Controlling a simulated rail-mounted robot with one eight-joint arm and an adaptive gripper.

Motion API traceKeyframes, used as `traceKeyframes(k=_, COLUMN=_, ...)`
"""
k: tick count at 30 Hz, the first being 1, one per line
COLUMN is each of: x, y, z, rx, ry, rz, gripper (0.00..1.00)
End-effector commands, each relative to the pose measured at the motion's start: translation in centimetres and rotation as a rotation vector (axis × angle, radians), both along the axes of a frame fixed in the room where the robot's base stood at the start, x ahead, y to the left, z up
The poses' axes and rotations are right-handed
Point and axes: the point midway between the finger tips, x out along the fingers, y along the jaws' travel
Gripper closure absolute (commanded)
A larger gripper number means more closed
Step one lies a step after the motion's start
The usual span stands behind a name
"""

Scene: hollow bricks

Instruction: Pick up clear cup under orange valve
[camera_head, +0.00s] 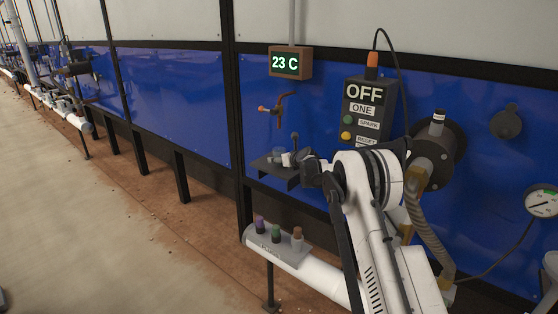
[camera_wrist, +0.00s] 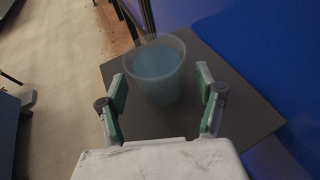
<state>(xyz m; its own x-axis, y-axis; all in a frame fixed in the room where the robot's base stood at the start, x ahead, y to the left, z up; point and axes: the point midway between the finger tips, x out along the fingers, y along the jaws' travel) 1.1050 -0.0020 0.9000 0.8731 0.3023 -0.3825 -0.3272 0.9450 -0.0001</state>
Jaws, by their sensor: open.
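The clear cup (camera_wrist: 158,72) stands upright on a small dark shelf (camera_wrist: 240,118). It looks pale blue and translucent in the wrist view. My gripper (camera_wrist: 163,92) is open, with one green-padded finger on the left of the cup and one on the right, and a gap shows on both sides. In the head view the cup (camera_head: 279,155) is small and partly hidden by my gripper (camera_head: 290,158) at the shelf (camera_head: 276,173). The orange valve (camera_head: 274,108) is on the blue wall above the shelf.
A control box (camera_head: 368,108) reading OFF hangs right of the valve, and a 23 C display (camera_head: 290,63) is above it. A pipe (camera_head: 310,270) with several coloured knobs runs below the shelf. The floor at left (camera_head: 90,230) is clear.

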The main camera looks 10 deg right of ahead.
Motion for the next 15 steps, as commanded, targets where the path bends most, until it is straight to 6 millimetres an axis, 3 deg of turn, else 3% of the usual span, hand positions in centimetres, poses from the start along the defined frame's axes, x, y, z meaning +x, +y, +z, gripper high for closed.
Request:
traceKeyframes(k=6, x=1.27, y=0.44, z=-0.58, rx=0.001, ry=0.0, rz=0.0, gripper=0.32)
traceKeyframes(k=14, x=1.34, y=0.45, z=-0.62, rx=0.0, ry=0.0, rz=0.0, gripper=0.32)
traceKeyframes(k=15, x=1.34, y=0.46, z=-0.61, rx=0.0, ry=0.0, rz=0.0, gripper=0.38)
